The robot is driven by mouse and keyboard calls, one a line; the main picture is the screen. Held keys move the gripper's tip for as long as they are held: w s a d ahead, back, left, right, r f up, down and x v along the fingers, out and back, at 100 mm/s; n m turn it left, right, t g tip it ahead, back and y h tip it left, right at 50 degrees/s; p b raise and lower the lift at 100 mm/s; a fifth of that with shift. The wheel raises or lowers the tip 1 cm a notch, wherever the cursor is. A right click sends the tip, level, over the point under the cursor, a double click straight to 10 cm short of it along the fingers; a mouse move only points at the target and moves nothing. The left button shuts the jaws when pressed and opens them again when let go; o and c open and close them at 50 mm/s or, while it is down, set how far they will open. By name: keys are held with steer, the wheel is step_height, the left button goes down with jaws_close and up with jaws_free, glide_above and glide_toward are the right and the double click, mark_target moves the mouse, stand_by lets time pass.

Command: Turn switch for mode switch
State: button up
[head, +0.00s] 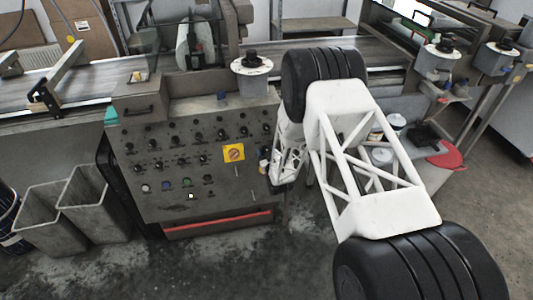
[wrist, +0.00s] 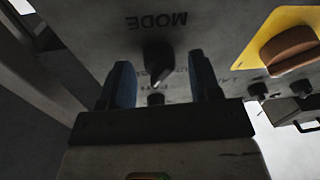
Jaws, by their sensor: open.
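The mode switch (wrist: 158,58) is a black knob with a light pointer mark on the grey control panel. The word MODE is printed beside it and appears upside down in the wrist view. My gripper (wrist: 163,80) is open, with one blue fingertip on each side of the knob's lower part. A gap shows between the knob and each finger, and I cannot tell whether either touches it. In the head view, my white arm stands in front of the panel's right side; the mode switch and fingertips cannot be made out there.
An orange rotary switch on a yellow plate (head: 233,153) is close to the mode switch; it also shows in the wrist view (wrist: 290,48). Several small black knobs cover the panel (head: 160,205). Grey bins (head: 95,205) stand at left. The conveyor (head: 90,85) runs behind.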

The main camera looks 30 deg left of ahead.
steer(key=c, duration=0.9)
steer(key=shift+n, duration=0.3)
steer(key=n+g, duration=0.1)
steer(key=n, duration=0.5)
steer(key=n+g, duration=0.1)
steer(key=n, duration=0.5)
steer(key=shift+r+g, duration=0.1)
steer(key=shift+g, duration=0.3)
steer(key=shift+n, duration=0.3)
